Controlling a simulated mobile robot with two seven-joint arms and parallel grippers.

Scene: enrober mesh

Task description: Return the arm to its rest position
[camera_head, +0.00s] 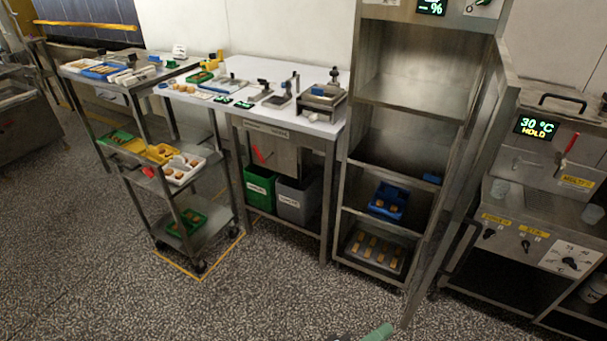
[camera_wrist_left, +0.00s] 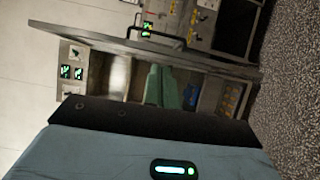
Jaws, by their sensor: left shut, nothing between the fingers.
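My left gripper (camera_head: 379,332) shows only as a green fingertip and a bit of dark body at the bottom edge of the head view, over the speckled floor. In the left wrist view its two green fingers (camera_wrist_left: 162,86) are together, with nothing between them. Past them in that view is the open steel cabinet (camera_wrist_left: 120,76), turned sideways. The gripper looks clear of the cabinet and touches nothing that I can see. The rest of the left arm is out of the head view. My right gripper is in neither view.
The tall cabinet (camera_head: 408,98) stands ahead, with a blue bin (camera_head: 388,201) and a tray (camera_head: 375,251) low inside. Its open door (camera_head: 462,180) juts forward. A machine (camera_head: 545,208) is at right, a worktable (camera_head: 300,122) and cart (camera_head: 212,236) at left. The front floor is clear.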

